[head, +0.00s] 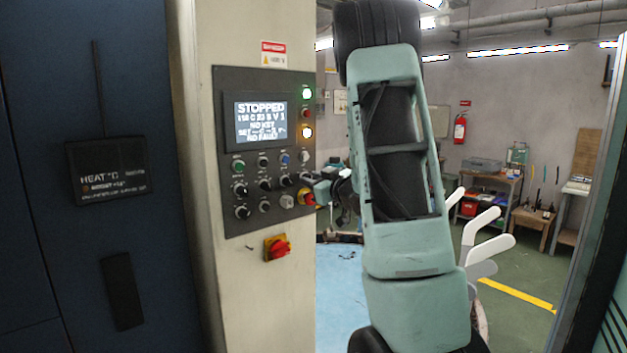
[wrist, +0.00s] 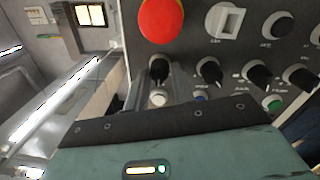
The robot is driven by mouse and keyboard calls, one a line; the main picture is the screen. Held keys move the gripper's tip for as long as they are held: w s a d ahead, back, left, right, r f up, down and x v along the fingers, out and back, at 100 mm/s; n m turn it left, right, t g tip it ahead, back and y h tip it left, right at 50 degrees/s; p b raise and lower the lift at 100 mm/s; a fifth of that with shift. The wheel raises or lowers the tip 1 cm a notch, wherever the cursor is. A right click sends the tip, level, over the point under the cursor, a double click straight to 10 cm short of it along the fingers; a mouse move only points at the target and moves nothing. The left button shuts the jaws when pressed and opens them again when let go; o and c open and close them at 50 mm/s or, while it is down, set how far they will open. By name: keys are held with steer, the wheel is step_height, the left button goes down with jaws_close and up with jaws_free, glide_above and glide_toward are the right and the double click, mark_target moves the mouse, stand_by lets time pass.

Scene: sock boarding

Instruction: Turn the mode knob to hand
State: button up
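The control panel (head: 250,140) is dark, with a lit screen (head: 262,118) reading "STOPPED" and "NO FAULT". Several black knobs sit below it; their labels are too small to read, so I cannot tell which is the mode knob. My gripper (head: 316,188) is at the panel's right edge, by the rightmost knob of the middle row. In the wrist view the panel is upside down. That black knob (wrist: 158,68) lies straight ahead of my gripper (wrist: 160,84), just below the red emergency stop (wrist: 160,20). Whether the fingers touch or grip it is unclear.
The emergency stop (head: 306,197) is close to my gripper. A white button (wrist: 158,98) and another black knob (wrist: 209,71) are also near. A red rotary switch (head: 278,248) on yellow is below the panel. Open room lies to the right, with a workbench (head: 487,178) behind.

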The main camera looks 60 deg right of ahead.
jaws_close()
steer(key=shift+f+b, duration=0.15)
steer(key=shift+b, duration=0.35)
steer(key=n+b, duration=0.9)
steer(key=b, duration=0.6)
